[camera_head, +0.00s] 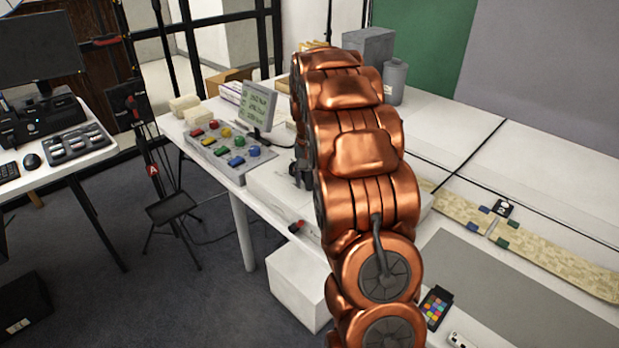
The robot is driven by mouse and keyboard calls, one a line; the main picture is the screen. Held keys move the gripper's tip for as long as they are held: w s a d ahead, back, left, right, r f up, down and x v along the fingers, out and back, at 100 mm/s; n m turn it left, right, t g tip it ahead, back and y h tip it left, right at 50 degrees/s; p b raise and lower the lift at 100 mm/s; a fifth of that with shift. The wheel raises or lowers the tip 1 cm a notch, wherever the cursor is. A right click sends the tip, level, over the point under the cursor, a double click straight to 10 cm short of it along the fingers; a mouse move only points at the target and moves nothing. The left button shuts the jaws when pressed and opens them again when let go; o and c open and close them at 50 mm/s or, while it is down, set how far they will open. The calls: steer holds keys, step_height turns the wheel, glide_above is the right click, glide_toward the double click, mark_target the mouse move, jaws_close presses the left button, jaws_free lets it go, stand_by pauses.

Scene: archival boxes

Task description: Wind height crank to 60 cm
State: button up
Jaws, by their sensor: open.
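A small red and black handle (296,227), which looks like the height crank, sits at the front edge of the white table (243,225), just left of my copper arm. My arm rises through the middle of the view and hides part of the table behind it. A dark part that looks like my gripper (302,178) shows at the arm's left side, above a white flat box (280,187). It is mostly hidden by the arm, is open, and appears apart from the handle. No height reading can be made out.
A grey button panel (213,150) and a small screen (259,106) stand on the table's left. A white box (297,287) is on the floor below the handle. Dark carpet between is open.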

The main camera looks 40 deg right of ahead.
jaws_close()
stand_by(0.3)
